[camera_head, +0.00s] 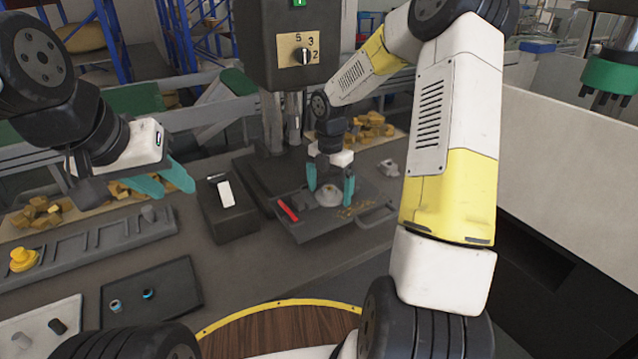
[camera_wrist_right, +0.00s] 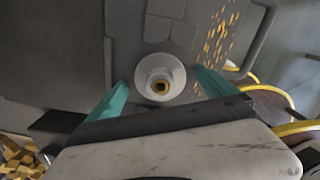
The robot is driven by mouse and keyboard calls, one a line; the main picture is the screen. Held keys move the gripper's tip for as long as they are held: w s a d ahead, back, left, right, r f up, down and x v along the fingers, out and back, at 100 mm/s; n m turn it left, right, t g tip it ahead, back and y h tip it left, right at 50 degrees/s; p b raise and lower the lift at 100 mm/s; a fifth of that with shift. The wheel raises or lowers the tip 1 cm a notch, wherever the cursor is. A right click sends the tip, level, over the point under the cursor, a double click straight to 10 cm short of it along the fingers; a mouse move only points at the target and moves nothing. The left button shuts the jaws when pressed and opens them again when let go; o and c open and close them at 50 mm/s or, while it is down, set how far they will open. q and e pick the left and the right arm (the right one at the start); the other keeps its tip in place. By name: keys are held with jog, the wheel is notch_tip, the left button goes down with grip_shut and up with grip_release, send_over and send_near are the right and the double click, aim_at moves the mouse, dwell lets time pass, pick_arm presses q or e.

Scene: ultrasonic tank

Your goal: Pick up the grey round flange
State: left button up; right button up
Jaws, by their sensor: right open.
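The grey round flange (camera_head: 328,196) sits on the dark plate of the machine, in the middle of the head view. In the right wrist view the flange (camera_wrist_right: 160,79) is a pale round piece with a raised hub and a brass-coloured centre. My right gripper (camera_head: 331,190) points down over it, open, with one teal finger on each side. In the right wrist view the fingers (camera_wrist_right: 161,92) stand apart with the flange between and slightly beyond them; contact cannot be seen. My left gripper (camera_head: 165,181) is at the left above the bench, open and empty.
A red-handled tool (camera_head: 288,209) lies on the plate (camera_head: 300,230) beside the flange, with brass chips nearby. A small grey part (camera_head: 388,168) sits further right. A dark block with a white piece (camera_head: 226,194) stands left. A machine column (camera_head: 273,120) rises behind.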

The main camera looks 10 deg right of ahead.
jog(key=c, duration=1.7)
jog(key=shift+o, duration=0.2)
jog(key=shift+r, duration=0.1)
